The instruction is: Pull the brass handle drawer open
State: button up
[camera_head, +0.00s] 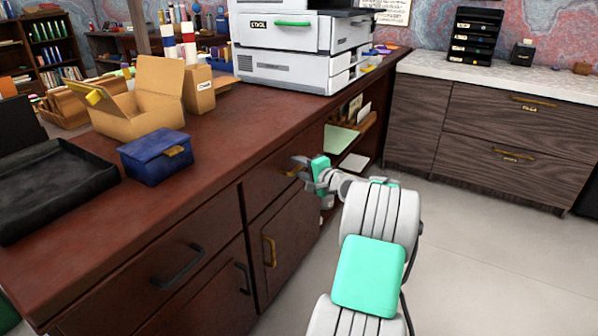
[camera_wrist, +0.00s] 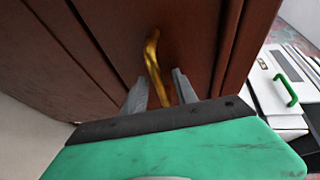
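The drawer (camera_head: 262,185) with the brass handle is in the upper right of the dark red-brown desk front, and its face looks flush with the desk. In the head view its handle (camera_head: 290,173) is partly hidden by my gripper (camera_head: 303,164), which is right at it. In the wrist view the brass handle (camera_wrist: 153,55) runs between the two grey fingers of my gripper (camera_wrist: 160,77). The fingers are apart, one on each side of the handle, with visible gaps. I see no clear contact.
A door with another brass handle (camera_head: 269,250) is below. A drawer with a dark handle (camera_head: 178,268) is to the left. A blue box (camera_head: 150,160), an open cardboard box (camera_head: 135,117) and a printer (camera_head: 290,45) stand on the desk. The floor (camera_head: 480,270) at right is clear.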

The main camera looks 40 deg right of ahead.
grip_shut()
dwell(0.3)
dwell(1.1)
